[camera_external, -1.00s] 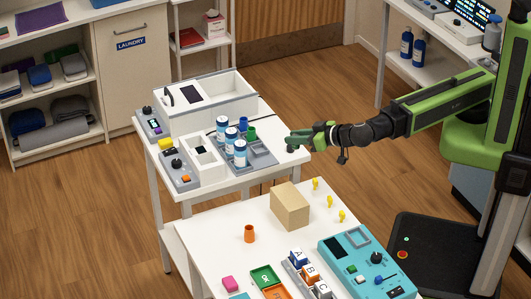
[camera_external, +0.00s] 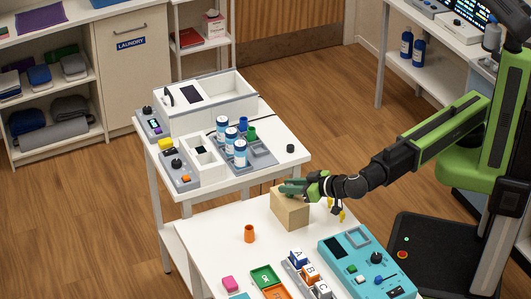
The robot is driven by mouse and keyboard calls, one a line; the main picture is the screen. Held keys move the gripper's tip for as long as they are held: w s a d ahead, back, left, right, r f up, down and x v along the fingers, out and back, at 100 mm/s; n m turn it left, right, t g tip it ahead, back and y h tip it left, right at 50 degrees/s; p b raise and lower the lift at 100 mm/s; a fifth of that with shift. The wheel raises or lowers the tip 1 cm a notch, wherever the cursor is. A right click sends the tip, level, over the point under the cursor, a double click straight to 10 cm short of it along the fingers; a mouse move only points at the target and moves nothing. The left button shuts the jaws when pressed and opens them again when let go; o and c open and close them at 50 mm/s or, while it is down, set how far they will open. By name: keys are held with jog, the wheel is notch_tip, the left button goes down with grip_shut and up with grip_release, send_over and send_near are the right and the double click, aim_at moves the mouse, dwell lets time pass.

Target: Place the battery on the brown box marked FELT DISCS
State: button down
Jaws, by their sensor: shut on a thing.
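A plain tan-brown box (camera_external: 290,211) stands on the front white table, near its back edge. No lettering can be read on the sides I see. My gripper (camera_external: 290,188) is at the box's top, coming in from the right, and covers part of its top face. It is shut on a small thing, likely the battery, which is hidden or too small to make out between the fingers. I cannot tell whether it touches the box. A short dark round piece (camera_external: 290,148) stands on the back table near its right edge.
A teal control panel (camera_external: 368,268) and lettered blocks (camera_external: 310,272) lie in front. White bottles (camera_external: 240,153) stand on the back table.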

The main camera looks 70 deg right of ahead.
jog(key=shift+f, duration=0.2)
jog(key=c, duration=1.2)
grip_release()
jog(key=shift+r, duration=0.1)
jog(key=shift+c, duration=0.2)
jog(key=shift+r, duration=0.2)
jog(key=p+v, duration=0.5)
jog(key=v, duration=0.7)
